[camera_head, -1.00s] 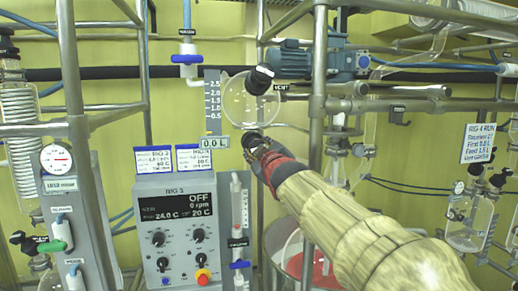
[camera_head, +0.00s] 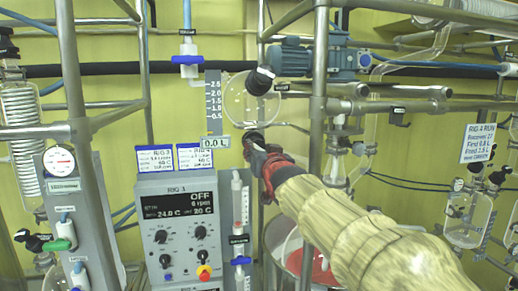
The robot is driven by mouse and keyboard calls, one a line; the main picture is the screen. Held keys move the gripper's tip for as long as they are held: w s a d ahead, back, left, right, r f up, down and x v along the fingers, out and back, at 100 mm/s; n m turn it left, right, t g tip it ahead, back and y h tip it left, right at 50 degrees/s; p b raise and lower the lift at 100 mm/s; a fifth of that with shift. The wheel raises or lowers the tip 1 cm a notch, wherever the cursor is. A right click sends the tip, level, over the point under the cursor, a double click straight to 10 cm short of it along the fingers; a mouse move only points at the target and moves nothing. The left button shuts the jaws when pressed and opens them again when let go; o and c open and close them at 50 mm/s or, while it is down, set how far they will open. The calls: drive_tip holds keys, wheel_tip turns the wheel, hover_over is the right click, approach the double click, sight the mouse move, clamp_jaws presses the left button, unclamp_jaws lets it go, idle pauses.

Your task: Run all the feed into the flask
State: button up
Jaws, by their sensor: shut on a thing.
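The clear round feed vessel (camera_head: 240,103) hangs at the centre, with a scale plate (camera_head: 213,92) to its left and a readout (camera_head: 215,142) of 0.0 L below. I see no coloured liquid in it. A black vent knob (camera_head: 259,80) sits at its upper right. My gripper (camera_head: 256,147) is shut on a black knob (camera_head: 252,136) under the vessel; the jaws hide most of this knob. Below, behind my arm, part of a glass vessel with red contents (camera_head: 318,266) shows; I cannot tell whether it is the flask.
A control box (camera_head: 178,230) stands at the lower left, its display showing OFF and 24.0 C. A blue-handled valve (camera_head: 186,60) is above it. Steel posts (camera_head: 318,100) stand close to my arm. A sign (camera_head: 478,143) for rig 4 hangs at the right.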

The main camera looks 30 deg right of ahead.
drive_tip(key=m, duration=0.7)
drive_tip(key=shift+f, duration=0.15)
drive_tip(key=m, duration=0.6)
drive_tip(key=shift+a+m, duration=0.1)
drive_tip(key=shift+m, duration=0.2)
drive_tip(key=m, duration=0.3)
drive_tip(key=shift+m, duration=0.3)
drive_tip(key=m, duration=0.3)
drive_tip(key=shift+m+p, duration=0.3)
drive_tip(key=shift+p, duration=0.05)
drive_tip(key=m, duration=0.4)
drive_tip(key=shift+r+p, duration=0.25)
drive_tip(key=shift+p, duration=0.15)
drive_tip(key=shift+m+p, duration=0.3)
drive_tip(key=shift+m, duration=1.1)
drive_tip(key=o, duration=1.1)
drive_tip(key=shift+r, duration=0.1)
